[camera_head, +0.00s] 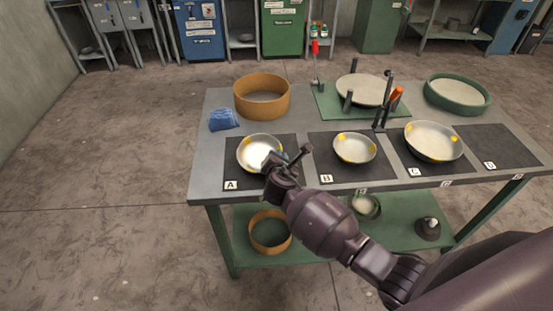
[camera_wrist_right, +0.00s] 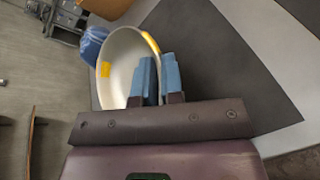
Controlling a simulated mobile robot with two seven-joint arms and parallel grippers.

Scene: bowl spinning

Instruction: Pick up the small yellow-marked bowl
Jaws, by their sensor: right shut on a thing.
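Three pale metal bowls with yellow marks stand in a row on the table. The left bowl (camera_head: 256,152) is at mat A, the middle bowl (camera_head: 352,150) on mat B looks smallest, and the right bowl (camera_head: 432,143) on mat C looks largest. My right gripper (camera_head: 279,161) is at the right front rim of the left bowl. In the right wrist view the bowl (camera_wrist_right: 121,62) has its rim between the blue fingers of the gripper (camera_wrist_right: 157,80), which are shut on it. I cannot tell whether this bowl is lifted off the mat. My left gripper is not in view.
An orange ring (camera_head: 262,97) and a blue cloth (camera_head: 222,119) lie behind mat A. A round plate (camera_head: 362,89) on a green base, upright tools (camera_head: 384,112) and a green-rimmed tray (camera_head: 457,94) stand at the back. Mat D (camera_head: 497,147) is bare.

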